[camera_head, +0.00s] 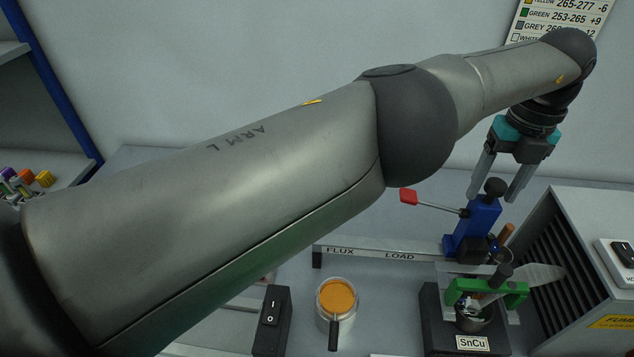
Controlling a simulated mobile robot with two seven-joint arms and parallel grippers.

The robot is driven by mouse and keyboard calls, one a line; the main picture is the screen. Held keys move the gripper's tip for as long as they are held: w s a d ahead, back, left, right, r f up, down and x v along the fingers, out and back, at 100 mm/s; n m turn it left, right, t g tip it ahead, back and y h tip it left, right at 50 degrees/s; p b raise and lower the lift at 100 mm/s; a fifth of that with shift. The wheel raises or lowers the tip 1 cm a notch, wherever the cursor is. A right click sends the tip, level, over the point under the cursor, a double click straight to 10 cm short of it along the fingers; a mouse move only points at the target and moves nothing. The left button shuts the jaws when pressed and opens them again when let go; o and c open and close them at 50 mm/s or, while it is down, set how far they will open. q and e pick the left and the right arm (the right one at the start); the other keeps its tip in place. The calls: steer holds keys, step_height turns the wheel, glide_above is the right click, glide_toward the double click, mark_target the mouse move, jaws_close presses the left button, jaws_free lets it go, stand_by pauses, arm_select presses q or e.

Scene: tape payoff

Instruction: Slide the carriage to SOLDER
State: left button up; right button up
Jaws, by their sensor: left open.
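The blue carriage (474,226) stands at the right part of a pale rail (355,253), just right of the LOAD mark. It has a black knob (495,186) on top and a thin rod with a red tip (409,196) reaching left. The rail shows FLUX and LOAD; no SOLDER mark is visible, and my left arm and the carriage cover parts of this area. My left gripper (491,197) is open, pointing down, with its two fingers on either side of the knob in the picture. Whether they touch it I cannot tell. My right gripper is not in view.
A black SnCu pot unit (432,325) with a green clamp (487,290) stands in front of the carriage. A pot of orange flux (337,297) and a black switch box (271,318) are left of it. A vented grey unit (590,285) stands close at right.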

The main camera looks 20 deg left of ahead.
arm_select(q)
steer(key=shift+r, duration=0.1)
steer(key=shift+r+p, duration=2.9)
steer(key=shift+r, duration=0.55)
steer(key=shift+s+f, duration=0.1)
steer(key=shift+s, duration=0.05)
